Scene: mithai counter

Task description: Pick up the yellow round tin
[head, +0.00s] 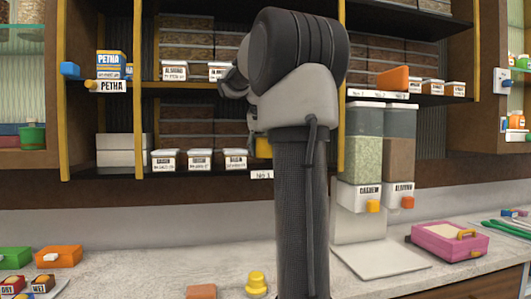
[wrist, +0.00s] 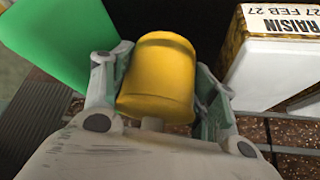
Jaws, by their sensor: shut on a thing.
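The yellow round tin (wrist: 157,80) sits between the two fingers of my gripper (wrist: 155,72) in the wrist view. The fingers are shut on its sides. In the head view a small part of the yellow tin (head: 263,147) shows beside my arm, at the lower shelf and right of the labelled boxes. My arm hides the rest of it and most of the gripper. I cannot tell whether the tin touches the shelf or is clear of it.
A white RAISIN box (wrist: 275,65) stands close on the right in the wrist view, with a green panel (wrist: 65,40) on the left. Cashew and almond dispensers (head: 362,150) stand right of my arm. A yellow knobbed object (head: 256,284) and a pink case (head: 450,240) are on the counter.

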